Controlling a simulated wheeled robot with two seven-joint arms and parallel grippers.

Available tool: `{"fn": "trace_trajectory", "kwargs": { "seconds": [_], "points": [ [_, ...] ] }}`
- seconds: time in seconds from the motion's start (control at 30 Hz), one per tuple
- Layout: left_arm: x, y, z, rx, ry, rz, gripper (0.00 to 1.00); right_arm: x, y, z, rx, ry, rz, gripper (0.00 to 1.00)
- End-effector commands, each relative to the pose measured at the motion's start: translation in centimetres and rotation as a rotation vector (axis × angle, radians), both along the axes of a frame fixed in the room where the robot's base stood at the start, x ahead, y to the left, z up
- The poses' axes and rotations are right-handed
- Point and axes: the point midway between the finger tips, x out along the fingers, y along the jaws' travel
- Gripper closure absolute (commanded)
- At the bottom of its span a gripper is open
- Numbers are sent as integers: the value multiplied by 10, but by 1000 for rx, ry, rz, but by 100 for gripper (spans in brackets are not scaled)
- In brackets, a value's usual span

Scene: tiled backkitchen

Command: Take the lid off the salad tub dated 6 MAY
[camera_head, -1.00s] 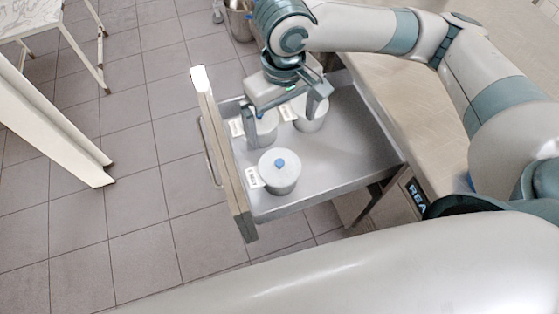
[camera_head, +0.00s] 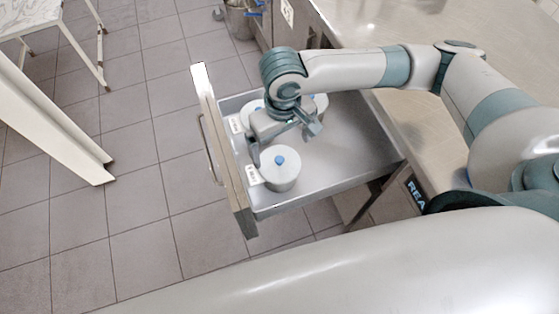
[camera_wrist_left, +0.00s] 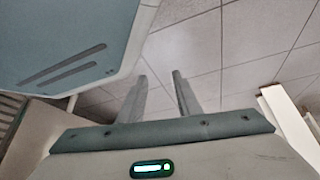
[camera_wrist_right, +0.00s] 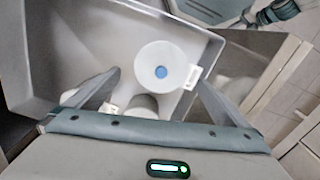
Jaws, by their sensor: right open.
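Several white tubs stand in the open drawer, and the label dates are too small to read. The front tub (camera_head: 279,178) has a round lid with a blue knob (camera_head: 280,160) and a label (camera_head: 253,176) at its left. It also shows in the right wrist view (camera_wrist_right: 160,52), its lid on. Two more tubs, the back-left tub (camera_head: 247,108) and back-right tub (camera_head: 320,103), are partly hidden by my right arm. My right gripper (camera_head: 284,142) is open and empty, just behind and above the front tub. My left gripper (camera_wrist_left: 159,76) is open and empty over floor.
The drawer (camera_head: 345,150) has a thick front panel (camera_head: 222,150) at left and bare floor space at its right. A counter (camera_head: 370,45) runs along the right. A metal bucket (camera_head: 240,20) stands behind. A white leaning panel (camera_head: 50,115) is at left on tiled floor.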

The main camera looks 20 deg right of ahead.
Motion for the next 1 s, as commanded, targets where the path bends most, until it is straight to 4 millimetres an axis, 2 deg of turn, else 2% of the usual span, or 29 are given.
{"fn": "trace_trajectory", "kwargs": {
  "seconds": [0.1,0.2,0.67,0.87,1.0],
  "points": [
    [-5,2,-2,4,12,0,69,0,0,-13,-1,1,-2,0],
    [-6,2,-3,4,14,0,69,0,0,-18,-1,-1,-1,0],
    [-5,2,-1,4,12,0,69,1,1,-24,-1,1,-1,0],
    [-13,5,-1,10,34,0,69,3,4,-45,-1,2,-1,0],
    [-28,10,-9,20,69,0,69,3,4,-62,-1,1,-1,0]
  ]
}}
